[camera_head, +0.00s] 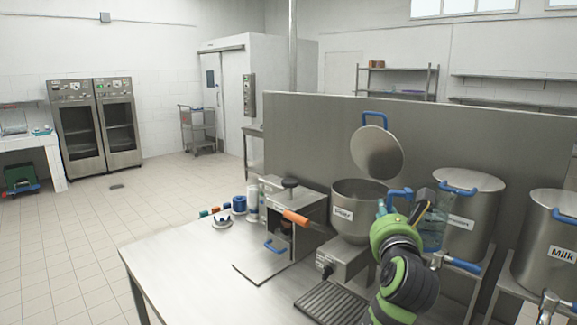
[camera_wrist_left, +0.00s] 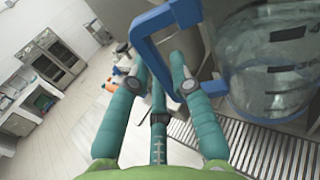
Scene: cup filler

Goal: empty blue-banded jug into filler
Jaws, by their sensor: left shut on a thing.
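The filler is a steel hopper (camera_head: 345,213) with a label on its front. Its round lid (camera_head: 377,152) stands raised above and behind the bowl. The clear jug (camera_head: 437,230) is just right of the hopper, roughly upright. Its blue handle (camera_wrist_left: 145,45) and blue band (camera_wrist_left: 216,98) show in the wrist view. My left gripper (camera_wrist_left: 160,75) is shut on the jug's handle, with teal fingers on either side. In the head view my green wrist partly hides the jug. How full the jug is, I cannot tell. My right gripper is not in view.
Steel pots (camera_head: 470,215) stand to the right, one labelled Milk (camera_head: 548,240). A slotted drip tray (camera_head: 331,303) lies below the filler. A steel box with an orange handle (camera_head: 296,217) stands left of the filler. The steel table's left part (camera_head: 170,255) is clear.

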